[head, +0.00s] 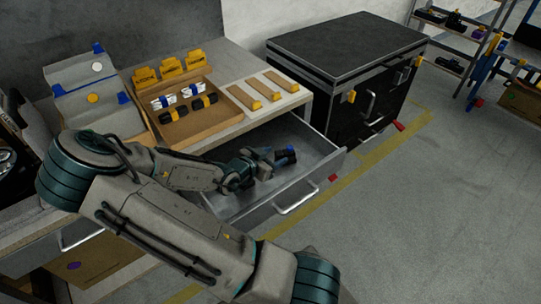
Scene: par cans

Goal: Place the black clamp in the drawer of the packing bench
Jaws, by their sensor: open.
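The packing bench's drawer (318,166) is pulled out below the bench top, a grey metal box with a silver handle. My gripper (272,157) is over the drawer's inside, reaching in from the left, and is open. A small black thing with a blue part (286,158), seemingly the black clamp, is at the fingertips, within the drawer's outline. I cannot tell whether it rests on the drawer floor or touches the fingers. My gripper hides part of it.
On the bench top (237,65), a cardboard tray (216,119) holds several small black, blue and yellow pieces. Yellow-ended strips (282,82) lie to its right. A black cabinet (345,50) stands behind the drawer at right. The floor (420,200) at right is clear.

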